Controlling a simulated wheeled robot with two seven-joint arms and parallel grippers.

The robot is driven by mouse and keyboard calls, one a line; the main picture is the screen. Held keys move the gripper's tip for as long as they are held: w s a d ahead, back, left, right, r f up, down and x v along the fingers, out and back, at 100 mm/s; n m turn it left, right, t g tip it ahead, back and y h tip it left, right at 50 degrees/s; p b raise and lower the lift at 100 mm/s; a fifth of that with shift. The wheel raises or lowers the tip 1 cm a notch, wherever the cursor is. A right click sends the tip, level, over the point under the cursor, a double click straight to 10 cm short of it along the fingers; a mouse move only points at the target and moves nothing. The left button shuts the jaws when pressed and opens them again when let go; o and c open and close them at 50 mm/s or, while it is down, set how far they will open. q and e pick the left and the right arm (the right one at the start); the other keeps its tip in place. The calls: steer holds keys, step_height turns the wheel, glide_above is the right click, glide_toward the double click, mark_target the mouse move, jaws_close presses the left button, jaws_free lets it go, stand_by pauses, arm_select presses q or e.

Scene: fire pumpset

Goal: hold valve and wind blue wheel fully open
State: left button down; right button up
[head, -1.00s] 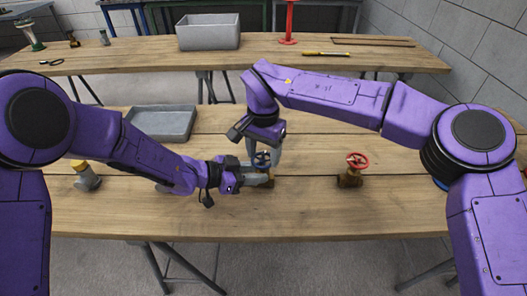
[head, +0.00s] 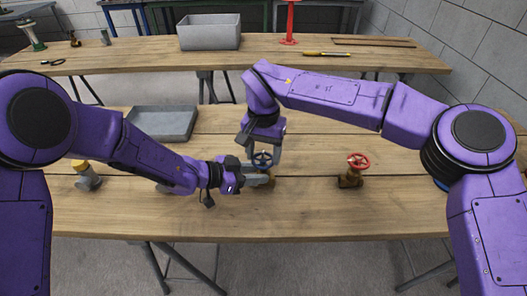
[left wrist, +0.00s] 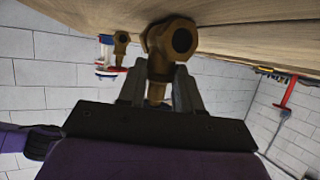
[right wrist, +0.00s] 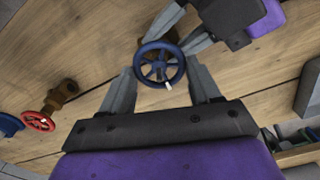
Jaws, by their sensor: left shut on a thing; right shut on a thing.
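The brass valve (left wrist: 172,48) with the blue wheel (right wrist: 159,65) stands near the middle of the front bench. In the left wrist view my left gripper (left wrist: 160,88) is shut on the valve's brass body, one finger on each side. In the head view my left gripper (head: 262,180) comes in from the left, low on the valve, and hides most of the body. My right gripper (right wrist: 162,72) reaches from above and is shut on the blue wheel, its fingers on opposite sides of the rim. The wheel also shows in the head view (head: 263,159).
A brass valve with a red wheel (head: 358,161) stands to the right on the same bench. A grey tray (head: 163,123) lies behind my left arm. A yellow-topped grey piece (head: 86,176) is at the left. The back bench holds a grey bin (head: 209,32).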

steer(key=o, duration=1.1)
steer(key=shift+c, duration=0.2)
steer(key=shift+r, duration=0.15)
arm_select(q)
steer(key=c, duration=0.7)
jaws_free()
arm_select(e)
step_height(320, 180, up, 12)
